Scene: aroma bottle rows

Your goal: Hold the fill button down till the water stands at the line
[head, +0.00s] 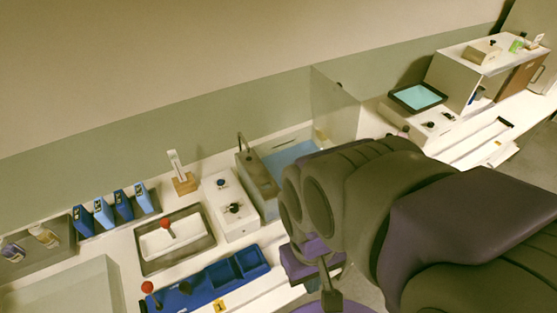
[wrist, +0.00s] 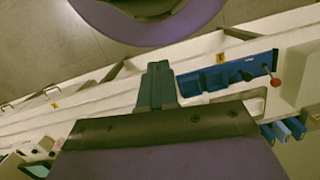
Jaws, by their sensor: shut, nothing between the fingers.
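A white box (head: 230,207) with a blue button (head: 221,183) and a black knob (head: 234,208) stands on the counter in the head view. A grey unit (head: 257,178) with a tap stands beside it, next to a pale blue surface (head: 290,155). I cannot tell which control is the fill button, and no water line can be made out. My gripper (wrist: 157,82) shows in the wrist view with its dark fingers together, empty, above the counter and apart from the controls. In the head view my arm hides part of the counter.
Several blue packs (head: 103,213) stand at the back left. A clear panel (head: 335,105) rises mid-counter. Another white box with black knobs (head: 431,125) stands to the right.

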